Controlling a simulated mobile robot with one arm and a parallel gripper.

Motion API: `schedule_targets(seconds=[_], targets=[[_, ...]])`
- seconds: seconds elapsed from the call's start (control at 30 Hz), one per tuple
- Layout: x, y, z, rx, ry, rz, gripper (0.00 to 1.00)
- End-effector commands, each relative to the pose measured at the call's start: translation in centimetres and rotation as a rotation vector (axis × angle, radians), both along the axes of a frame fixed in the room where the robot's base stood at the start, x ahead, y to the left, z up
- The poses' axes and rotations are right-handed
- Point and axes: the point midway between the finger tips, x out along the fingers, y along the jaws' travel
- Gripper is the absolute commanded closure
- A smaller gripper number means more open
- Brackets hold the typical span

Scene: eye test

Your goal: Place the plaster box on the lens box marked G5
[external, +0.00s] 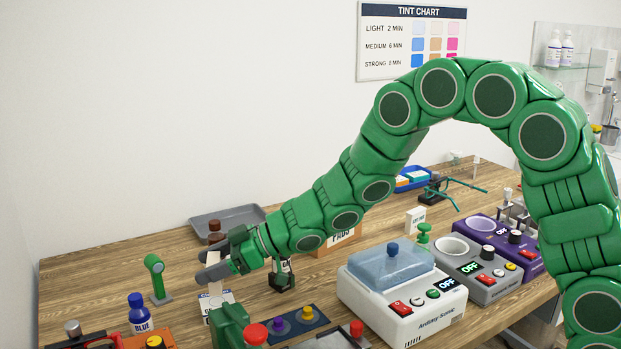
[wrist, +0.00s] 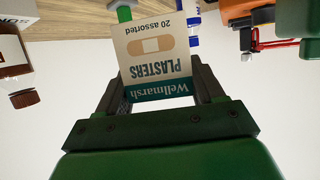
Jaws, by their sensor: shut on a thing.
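The plaster box (wrist: 158,55) is white with a teal band, an orange plaster picture and the words "Wellmarsh PLASTERS 20 assorted", upside down in the wrist view. My gripper (wrist: 160,95) is shut on its banded end. In the external view my gripper (external: 211,265) is over the left part of the table, and its near finger and wrist hide most of what it holds. White boxes (external: 222,298) with lettering show just below the fingers there. Their marking is partly covered, so I cannot read G5 for certain, nor tell whether the held box touches them.
Brown-capped bottles (external: 216,232) stand just behind my gripper. A white device with a blue lid (external: 392,268) stands to the right. A grey tray (external: 228,219) lies behind.

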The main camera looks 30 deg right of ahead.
Motion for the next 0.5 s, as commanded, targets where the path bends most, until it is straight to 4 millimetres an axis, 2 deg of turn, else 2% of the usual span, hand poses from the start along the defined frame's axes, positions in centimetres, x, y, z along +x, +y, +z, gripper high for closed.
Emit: schedule_targets(seconds=[0.13,0.33,0.5], targets=[[0.4,0.3,-0.8,-0.001,0.002,0.001,0.61],[0.4,0.2,-3.1,0.0,0.002,0.0,0.61],[0.4,0.2,-3.6,-0.001,-0.002,0.0,0.61]])
